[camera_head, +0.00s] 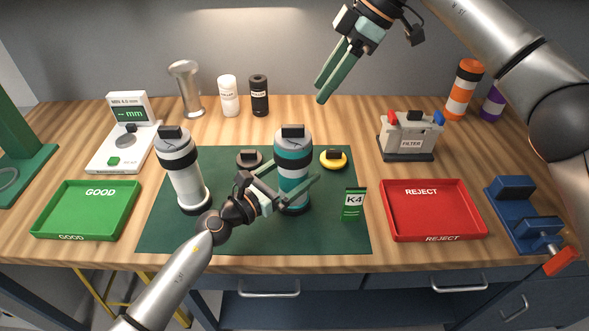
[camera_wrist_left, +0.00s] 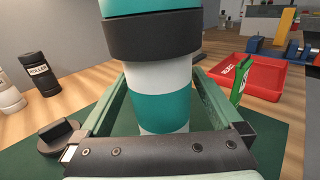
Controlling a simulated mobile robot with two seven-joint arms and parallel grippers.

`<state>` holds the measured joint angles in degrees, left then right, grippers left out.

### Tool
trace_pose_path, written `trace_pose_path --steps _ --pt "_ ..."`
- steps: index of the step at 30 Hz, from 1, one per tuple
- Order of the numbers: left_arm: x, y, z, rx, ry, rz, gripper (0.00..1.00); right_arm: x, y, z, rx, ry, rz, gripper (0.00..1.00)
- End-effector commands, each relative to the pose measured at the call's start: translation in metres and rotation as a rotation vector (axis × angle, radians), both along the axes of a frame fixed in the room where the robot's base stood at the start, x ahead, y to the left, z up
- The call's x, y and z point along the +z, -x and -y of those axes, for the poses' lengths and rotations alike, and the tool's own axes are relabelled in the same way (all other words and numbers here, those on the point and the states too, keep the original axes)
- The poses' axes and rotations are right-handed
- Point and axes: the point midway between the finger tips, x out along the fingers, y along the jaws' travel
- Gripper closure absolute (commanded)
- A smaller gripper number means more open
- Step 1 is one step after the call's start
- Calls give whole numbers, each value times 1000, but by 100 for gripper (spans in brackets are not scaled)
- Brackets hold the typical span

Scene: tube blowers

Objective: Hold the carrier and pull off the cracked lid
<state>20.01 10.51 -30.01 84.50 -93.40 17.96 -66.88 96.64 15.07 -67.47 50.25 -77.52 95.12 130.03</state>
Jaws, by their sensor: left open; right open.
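The teal and white carrier (camera_head: 294,187) stands upright on the green mat, with a dark band and a teal cap with a black block on top. It also shows in the left wrist view (camera_wrist_left: 160,107). My left gripper (camera_head: 294,175) is open, one finger on each side of its lower body; contact cannot be told. A white carrier (camera_head: 187,187) with dark bands stands at the mat's left. A black lid (camera_head: 248,160) and a yellow lid (camera_head: 334,160) lie at the mat's back. No crack is discernible. My right gripper (camera_head: 320,93) is open and empty, high above the table's back.
A green GOOD tray (camera_head: 85,226) is left of the mat (camera_head: 240,236); a red REJECT tray (camera_head: 434,234) is right. A K4 card (camera_head: 353,204) stands right of the teal carrier. A FILTER box (camera_head: 410,140) and a blue vise (camera_head: 524,212) are further right.

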Motion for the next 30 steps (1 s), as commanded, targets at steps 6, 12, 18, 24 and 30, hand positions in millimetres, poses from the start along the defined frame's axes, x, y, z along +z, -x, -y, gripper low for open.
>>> trace_pose_path --steps 6,12,18,24,30 --pt "0 -1 1 -1 1 0 0 0 0 0 0 0 0 50" --pt "0 -1 1 0 1 -1 15 0 0 0 0 0 0 50" --pt "0 -1 1 0 1 -1 37 0 0 0 0 0 0 50" --pt "0 -1 1 0 1 -1 60 0 0 0 0 0 0 50" --pt "0 -1 1 0 1 -1 82 0 0 0 0 0 0 50"
